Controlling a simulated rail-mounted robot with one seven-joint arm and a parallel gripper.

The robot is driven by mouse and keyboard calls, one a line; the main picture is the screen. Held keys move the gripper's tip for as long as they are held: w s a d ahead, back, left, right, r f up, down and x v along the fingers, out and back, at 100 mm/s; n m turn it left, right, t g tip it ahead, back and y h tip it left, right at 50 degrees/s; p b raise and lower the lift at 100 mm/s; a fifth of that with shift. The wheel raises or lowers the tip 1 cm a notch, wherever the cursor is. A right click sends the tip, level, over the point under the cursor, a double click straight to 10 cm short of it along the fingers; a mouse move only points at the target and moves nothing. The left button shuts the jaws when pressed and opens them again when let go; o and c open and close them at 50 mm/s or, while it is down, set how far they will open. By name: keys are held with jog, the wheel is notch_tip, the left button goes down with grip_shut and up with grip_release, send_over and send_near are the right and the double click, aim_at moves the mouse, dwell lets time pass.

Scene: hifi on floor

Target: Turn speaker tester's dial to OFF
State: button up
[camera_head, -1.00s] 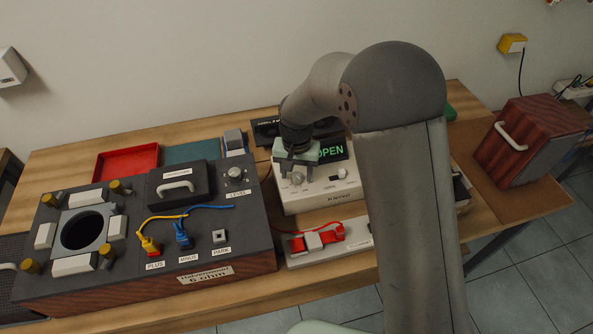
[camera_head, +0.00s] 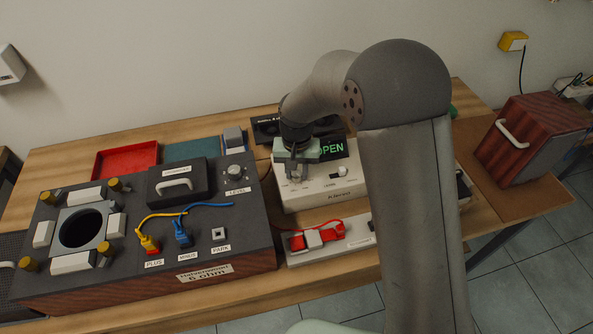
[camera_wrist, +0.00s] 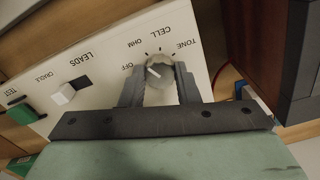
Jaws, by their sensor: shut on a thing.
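The speaker tester (camera_head: 330,195) is a cream box with a green "OPEN" display (camera_head: 331,149). Its round grey dial (camera_wrist: 159,72) shows in the wrist view, where the labels OFF, OHM, CELL and TONE appear upside down around it. OFF (camera_wrist: 127,67) is left of the dial and TONE (camera_wrist: 186,43) is upper right. A light mark shows on the dial, but I cannot tell surely which label it points to. My gripper (camera_head: 297,176) is shut on the dial, one finger on each side. In the head view the fingers hide most of the dial.
The wrist view shows a white LEADS switch (camera_wrist: 64,94) and a green TEST button (camera_wrist: 22,114). A low strip with red clips (camera_head: 318,238) lies in front of the tester. A black test box (camera_head: 225,250) stands left, and a wooden cabinet (camera_head: 530,140) right.

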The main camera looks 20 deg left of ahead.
aim_at(296, 173)
jog(key=n+b, duration=0.1)
jog(key=n, duration=0.3)
jog(key=shift+b, duration=0.3)
jog(key=shift+n+b, duration=0.35)
jog(key=shift+n, duration=1.45)
jog(key=shift+r, duration=0.1)
jog(key=o, duration=1)
notch_tip(296, 173, up, 17)
jog(key=shift+r+b, duration=0.15)
jog(key=shift+b, duration=0.25)
